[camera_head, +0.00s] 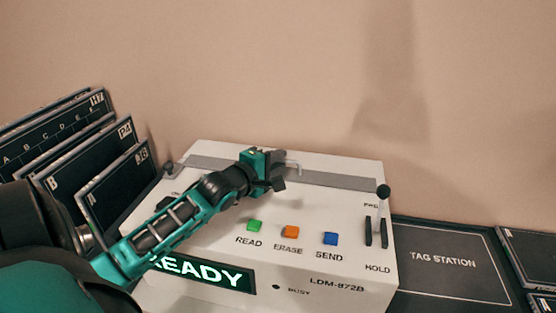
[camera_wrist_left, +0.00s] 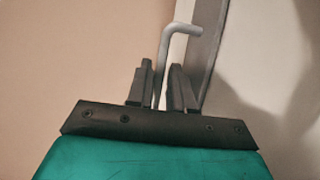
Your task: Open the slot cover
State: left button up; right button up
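The slot cover (camera_head: 325,178) is a grey strip along the back of the top of a white machine. A thin bent grey handle (camera_head: 296,168) rises from it; the handle also shows in the left wrist view (camera_wrist_left: 180,32). My left gripper (camera_head: 277,171) is at this handle. In the left wrist view its two dark fingers (camera_wrist_left: 161,88) stand apart on either side of the handle's rod, with a narrow gap visible beside the rod. The gripper hides part of the strip. My right gripper is not in view.
The white machine (camera_head: 345,272) has green, orange and blue buttons (camera_head: 290,232), a READY display (camera_head: 215,273) and a black-knobbed lever (camera_head: 383,195) at right. Dark lettered panels (camera_head: 115,185) stand at left. A dark TAG STATION mat (camera_head: 445,285) lies at right. A wall is behind.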

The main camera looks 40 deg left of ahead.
pick_arm(q)
jog(key=shift+w, duration=0.4)
grip_shut()
